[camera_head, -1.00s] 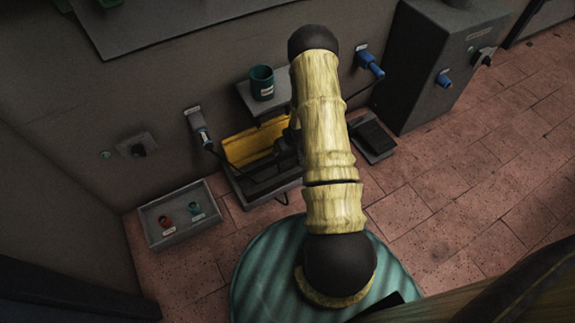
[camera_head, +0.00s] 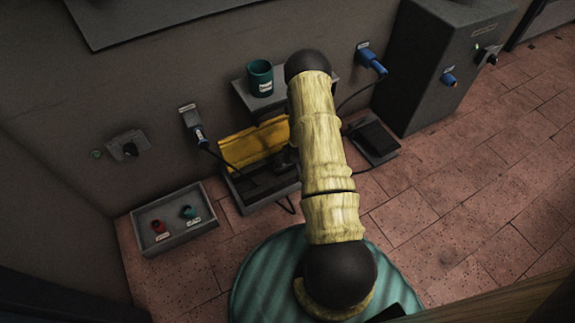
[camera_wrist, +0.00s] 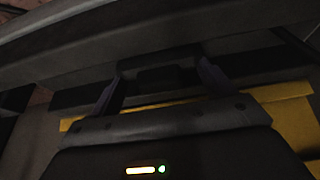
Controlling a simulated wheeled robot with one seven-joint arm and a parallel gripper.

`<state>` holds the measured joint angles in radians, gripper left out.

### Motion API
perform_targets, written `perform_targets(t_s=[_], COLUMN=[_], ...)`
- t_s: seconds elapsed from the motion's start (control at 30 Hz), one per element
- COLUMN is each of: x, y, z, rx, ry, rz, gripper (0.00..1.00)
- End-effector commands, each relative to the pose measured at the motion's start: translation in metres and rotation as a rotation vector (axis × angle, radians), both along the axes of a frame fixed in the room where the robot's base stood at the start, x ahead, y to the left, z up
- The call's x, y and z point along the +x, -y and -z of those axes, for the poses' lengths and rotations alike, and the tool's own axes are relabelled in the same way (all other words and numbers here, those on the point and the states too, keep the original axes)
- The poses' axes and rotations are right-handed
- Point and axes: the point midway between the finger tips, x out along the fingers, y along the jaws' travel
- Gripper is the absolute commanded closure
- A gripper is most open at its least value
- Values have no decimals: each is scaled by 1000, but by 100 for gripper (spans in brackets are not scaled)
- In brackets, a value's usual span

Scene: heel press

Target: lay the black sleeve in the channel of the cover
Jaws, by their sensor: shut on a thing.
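A yellow cover (camera_head: 240,150) stands tilted up along the back of a dark open box on the floor by the wall. Its yellow surface also shows in the wrist view (camera_wrist: 285,112), below and right of the fingers. My gripper (camera_wrist: 160,85) is shut on a dark piece, the black sleeve (camera_wrist: 160,75), which spans between the two fingertips. The sleeve is dim and its ends are hard to make out. In the head view my arm hides the gripper and the right part of the box. I cannot make out the cover's channel, nor whether the sleeve touches it.
The dark box (camera_head: 245,193) is below the cover. A shelf (camera_head: 243,98) with a teal cup (camera_head: 260,77) juts out above it. A grey tray (camera_head: 150,243) with red and teal pieces lies left. A black pedal (camera_head: 374,138) lies right. A cable hangs from the wall plug (camera_head: 192,120).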

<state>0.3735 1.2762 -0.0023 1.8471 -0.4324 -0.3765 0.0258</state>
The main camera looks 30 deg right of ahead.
Motion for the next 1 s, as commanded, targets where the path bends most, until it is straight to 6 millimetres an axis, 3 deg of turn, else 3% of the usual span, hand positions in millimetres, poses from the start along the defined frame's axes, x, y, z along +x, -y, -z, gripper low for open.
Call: perform_targets(t_s=[0.4,0.43,0.5,0.77,1.0], x=[0,0,0,0,-7], y=[0,0,0,0,1], z=[6,6,5,4,-19], rx=[0,0,0,-1,-1], ry=[0,0,0,0,0], rz=[0,0,0,0,1], gripper=[46,15,1,0,0])
